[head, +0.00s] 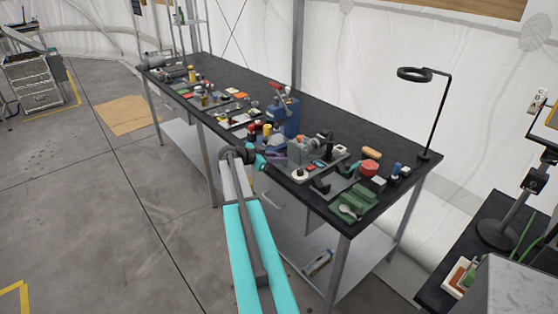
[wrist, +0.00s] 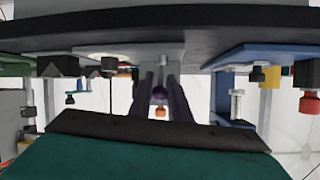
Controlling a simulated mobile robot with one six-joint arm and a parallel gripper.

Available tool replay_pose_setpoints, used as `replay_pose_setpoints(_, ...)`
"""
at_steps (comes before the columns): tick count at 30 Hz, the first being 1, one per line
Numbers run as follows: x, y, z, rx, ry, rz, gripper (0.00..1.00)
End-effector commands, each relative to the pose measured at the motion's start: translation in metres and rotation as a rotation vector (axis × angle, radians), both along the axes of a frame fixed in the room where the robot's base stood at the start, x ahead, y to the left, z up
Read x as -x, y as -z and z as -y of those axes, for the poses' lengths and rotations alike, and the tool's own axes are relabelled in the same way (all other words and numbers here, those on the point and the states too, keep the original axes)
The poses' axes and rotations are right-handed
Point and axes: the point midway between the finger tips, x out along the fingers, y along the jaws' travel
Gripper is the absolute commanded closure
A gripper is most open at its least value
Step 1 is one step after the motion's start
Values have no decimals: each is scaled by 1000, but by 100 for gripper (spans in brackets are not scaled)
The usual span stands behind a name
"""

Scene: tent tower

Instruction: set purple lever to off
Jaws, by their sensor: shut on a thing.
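The purple lever (head: 276,158) is at the front edge of the workbench, beside the grey machine, and sticks out toward my gripper (head: 260,160). In the wrist view, which looks upside down, the lever (wrist: 176,100) shows as two dark purple arms running from a grey mount down behind the dark pad of my teal gripper finger. My gripper (wrist: 158,135) is shut on the lever. The lever's gripped end is hidden behind the finger, and the exact contact cannot be seen.
A grey machine (head: 306,148) on a base plate stands right behind the lever. A blue press (head: 284,118) stands to its left, a green tray (head: 352,206) to its right. A black lamp (head: 440,110) stands at the right end. The floor (head: 120,210) in front is clear.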

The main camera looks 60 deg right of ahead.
Motion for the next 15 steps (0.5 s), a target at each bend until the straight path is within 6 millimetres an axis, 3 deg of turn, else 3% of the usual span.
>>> replay_pose_setpoints(15,2,-6,14,-216,-3,78,100)
